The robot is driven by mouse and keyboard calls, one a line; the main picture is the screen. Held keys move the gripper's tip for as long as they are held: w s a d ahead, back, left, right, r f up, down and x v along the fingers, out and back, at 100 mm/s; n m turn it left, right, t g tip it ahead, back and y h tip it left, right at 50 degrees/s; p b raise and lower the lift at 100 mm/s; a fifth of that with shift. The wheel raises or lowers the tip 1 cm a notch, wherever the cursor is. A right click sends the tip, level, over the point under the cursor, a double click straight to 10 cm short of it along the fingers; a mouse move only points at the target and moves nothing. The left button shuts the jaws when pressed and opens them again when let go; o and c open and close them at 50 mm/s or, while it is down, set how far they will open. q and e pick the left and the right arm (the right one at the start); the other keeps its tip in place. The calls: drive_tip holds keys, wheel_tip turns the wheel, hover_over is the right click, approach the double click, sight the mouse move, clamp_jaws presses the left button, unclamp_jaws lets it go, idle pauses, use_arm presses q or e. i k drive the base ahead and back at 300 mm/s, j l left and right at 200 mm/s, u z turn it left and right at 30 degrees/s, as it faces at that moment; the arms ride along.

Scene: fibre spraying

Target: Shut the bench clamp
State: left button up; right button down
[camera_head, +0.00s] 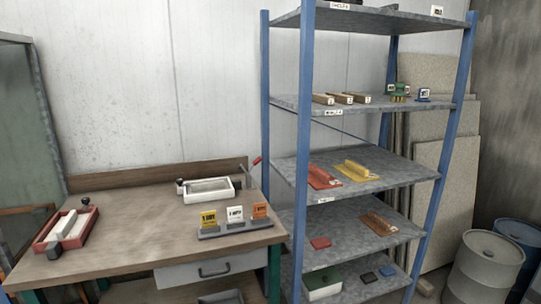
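A wooden workbench (130,235) stands at the left. Near its back edge is a shallow white tray-like fixture (208,190) with a black knob at its left end. A thin lever with a red grip (257,161) stands tilted up at the fixture's right side. This may be the bench clamp, but it is too small to tell its jaw state. A red-framed fixture (68,230) with a white block inside and black knobs sits at the bench's left end. Neither of my grippers is in view.
A grey rack with small cards (236,226) stands at the bench's front right. A drawer (212,270) is under the bench top. A blue-post shelf (352,182) with several small items stands to the right. Drums (485,262) stand at far right. The bench's middle is clear.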

sight(259, 160)
drive_tip(key=i+l+u, duration=0.35)
drive_tip(key=l+u, duration=0.2)
drive_tip(key=i+l+u, duration=0.25)
drive_tip(key=l, duration=0.15)
drive_tip(key=l+u, duration=0.3)
